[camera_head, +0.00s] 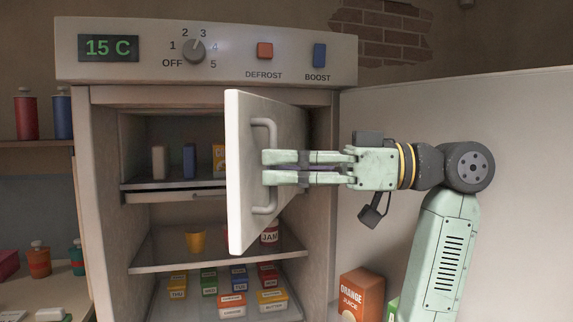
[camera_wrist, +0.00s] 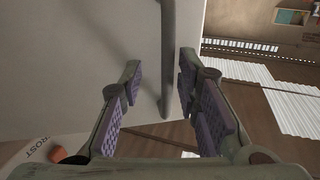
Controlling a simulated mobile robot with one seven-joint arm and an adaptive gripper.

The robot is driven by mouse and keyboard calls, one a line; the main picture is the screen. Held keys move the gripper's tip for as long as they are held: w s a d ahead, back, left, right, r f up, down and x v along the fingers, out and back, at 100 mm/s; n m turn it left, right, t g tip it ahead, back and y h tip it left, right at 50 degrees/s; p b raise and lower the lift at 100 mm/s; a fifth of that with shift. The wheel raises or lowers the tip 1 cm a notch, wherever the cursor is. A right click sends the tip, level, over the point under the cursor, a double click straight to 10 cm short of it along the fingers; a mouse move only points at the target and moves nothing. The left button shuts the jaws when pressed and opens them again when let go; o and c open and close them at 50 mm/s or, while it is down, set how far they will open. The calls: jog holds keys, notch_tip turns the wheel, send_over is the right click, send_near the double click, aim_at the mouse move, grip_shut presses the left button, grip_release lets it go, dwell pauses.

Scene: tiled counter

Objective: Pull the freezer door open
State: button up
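The freezer door (camera_head: 247,215) is a small pale panel at the top compartment of the fridge. It stands swung out, its left edge towards me, and the compartment's inside (camera_head: 140,135) shows to its left. Its face carries a vertical bar handle (camera_head: 271,135). My gripper (camera_head: 268,168) is at the handle's middle, reaching in from the right. In the wrist view the handle (camera_wrist: 168,45) runs down between my gripper's (camera_wrist: 161,73) two spread fingers, closer to the right one. Gaps show beside the bar, so the fingers are not closed on it.
The large fridge door (camera_head: 480,105) stands open at the right, behind my arm. Lower shelves hold a yellow cup (camera_head: 196,242), a jam jar (camera_head: 270,237) and several boxes. An orange juice carton (camera_head: 362,295) is at lower right. The control panel (camera_head: 130,69) is above.

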notch_tip(320, 180, up, 10)
dwell(0.5)
